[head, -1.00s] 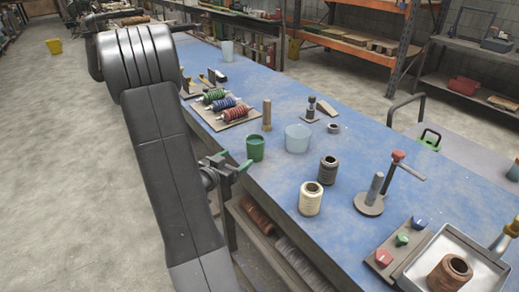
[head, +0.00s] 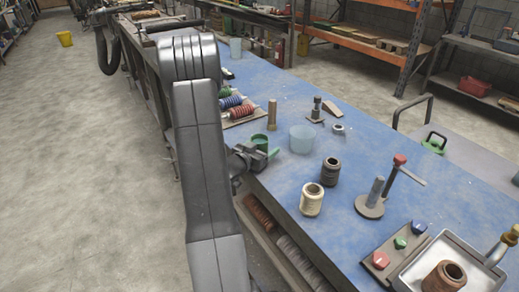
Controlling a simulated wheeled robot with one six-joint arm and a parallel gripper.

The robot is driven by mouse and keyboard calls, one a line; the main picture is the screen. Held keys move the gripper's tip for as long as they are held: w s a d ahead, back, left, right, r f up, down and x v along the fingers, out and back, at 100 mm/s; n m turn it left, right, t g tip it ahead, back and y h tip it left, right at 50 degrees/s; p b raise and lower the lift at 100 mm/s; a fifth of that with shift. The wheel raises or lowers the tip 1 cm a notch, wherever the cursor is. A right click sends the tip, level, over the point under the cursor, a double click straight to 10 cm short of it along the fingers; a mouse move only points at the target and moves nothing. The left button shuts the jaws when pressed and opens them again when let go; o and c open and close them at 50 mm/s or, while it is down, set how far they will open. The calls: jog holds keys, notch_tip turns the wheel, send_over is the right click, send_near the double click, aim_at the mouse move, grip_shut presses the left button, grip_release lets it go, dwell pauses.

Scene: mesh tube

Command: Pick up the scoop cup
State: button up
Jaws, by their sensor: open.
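A green cup (head: 257,138) stands near the left edge of the blue workbench. I take it as the scoop cup, though no handle shows. My gripper (head: 265,149), with green fingertips, is open at the near side of the cup. It hides most of the cup's lower part. I cannot tell whether the fingers are around the cup or only in front of it, or whether they touch it.
A translucent blue cup (head: 302,139) stands close to the right. A wooden peg (head: 272,114) and a rack of coloured coils (head: 236,108) are behind. Cream (head: 312,200) and dark (head: 330,171) spools stand nearer.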

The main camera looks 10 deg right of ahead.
jog(key=c, duration=1.1)
jog(key=shift+r, duration=0.1)
jog(key=shift+c, duration=0.2)
